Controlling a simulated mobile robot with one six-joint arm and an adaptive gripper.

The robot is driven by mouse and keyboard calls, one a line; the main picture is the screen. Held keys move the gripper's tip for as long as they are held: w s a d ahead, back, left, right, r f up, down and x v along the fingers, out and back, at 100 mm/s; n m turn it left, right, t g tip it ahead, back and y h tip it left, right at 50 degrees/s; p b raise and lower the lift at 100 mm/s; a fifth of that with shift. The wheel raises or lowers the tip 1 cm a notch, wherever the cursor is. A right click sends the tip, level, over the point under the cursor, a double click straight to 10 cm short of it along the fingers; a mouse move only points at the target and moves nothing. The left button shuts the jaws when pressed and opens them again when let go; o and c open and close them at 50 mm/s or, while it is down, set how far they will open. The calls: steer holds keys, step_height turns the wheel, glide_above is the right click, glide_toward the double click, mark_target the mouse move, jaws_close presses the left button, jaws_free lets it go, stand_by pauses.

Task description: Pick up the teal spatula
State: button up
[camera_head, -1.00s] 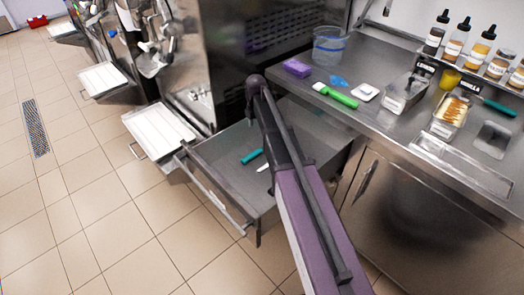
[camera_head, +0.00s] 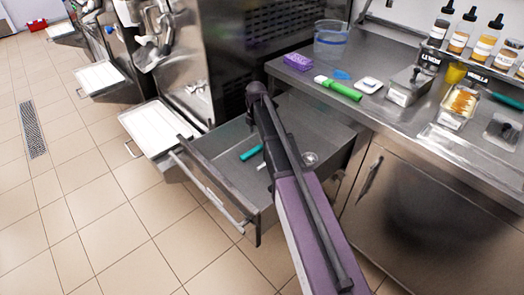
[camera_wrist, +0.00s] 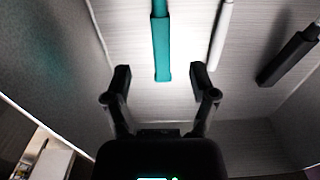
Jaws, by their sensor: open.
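The teal spatula (camera_head: 251,153) lies in the open drawer (camera_head: 222,142). In the wrist view its teal handle (camera_wrist: 161,45) runs down from the top edge, and its end is near the space between my fingertips. The rest of the spatula is cut off by the top of that view. My gripper (camera_wrist: 160,76) is open, with one finger on each side of the handle's line, and holds nothing. I cannot tell its height above the spatula. In the head view my arm hides part of the drawer.
A white-handled tool (camera_wrist: 221,32) lies close to the right of the spatula, and a dark bar-like thing (camera_wrist: 290,57) is farther right. Drawer walls surround them. On the counter stand a purple sponge (camera_head: 298,62), a green-handled tool (camera_head: 341,90) and a clear tub (camera_head: 330,39).

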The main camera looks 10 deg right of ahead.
mark_target(257, 147)
steer(key=shift+f+b, duration=1.05)
steer(key=shift+f, duration=0.3)
steer(key=shift+f+b, duration=2.6)
steer(key=shift+c, duration=0.2)
jaws_close()
